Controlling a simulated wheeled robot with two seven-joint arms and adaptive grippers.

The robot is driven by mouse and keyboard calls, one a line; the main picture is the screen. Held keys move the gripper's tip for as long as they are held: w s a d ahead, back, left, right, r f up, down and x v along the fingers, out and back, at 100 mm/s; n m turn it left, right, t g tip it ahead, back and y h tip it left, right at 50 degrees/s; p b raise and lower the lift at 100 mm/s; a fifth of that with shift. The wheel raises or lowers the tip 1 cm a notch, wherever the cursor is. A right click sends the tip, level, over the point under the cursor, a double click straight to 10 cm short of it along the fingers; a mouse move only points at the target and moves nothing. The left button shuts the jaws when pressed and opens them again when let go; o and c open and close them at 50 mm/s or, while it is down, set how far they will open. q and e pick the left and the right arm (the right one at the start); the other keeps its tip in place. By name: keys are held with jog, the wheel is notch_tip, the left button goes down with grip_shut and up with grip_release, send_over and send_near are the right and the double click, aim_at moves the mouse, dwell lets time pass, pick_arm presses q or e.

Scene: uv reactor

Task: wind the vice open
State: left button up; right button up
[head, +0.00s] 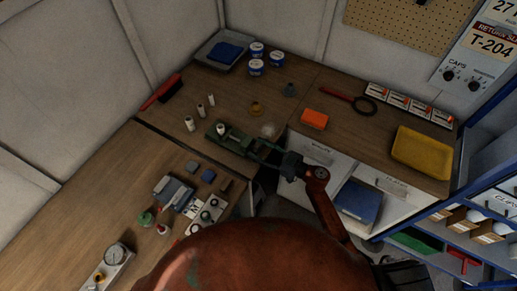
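The green vice (228,138) sits on the wooden bench at its front edge, near the middle of the head view. A small pale cylinder stands on or right beside it. My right gripper (264,152) reaches in from the right, at the vice's right end, over the bench edge. Its dark body and thin fingers overlap the vice end in the picture. The winding handle cannot be made out, and I cannot tell whether the fingers touch it or how far apart they are. My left gripper is not in view.
Pale cylinders (189,124) and a red-handled brush (161,91) lie left of the vice. An amber piece (256,108), an orange block (314,119) and a yellow tray (422,150) stand behind and right. Small fixtures (173,191) crowd the front bench.

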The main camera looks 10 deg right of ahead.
jog(key=c, duration=0.9)
jog(key=shift+n, duration=2.1)
jog(key=o, duration=1.2)
jog(key=shift+c, duration=0.2)
jog(key=v, duration=1.2)
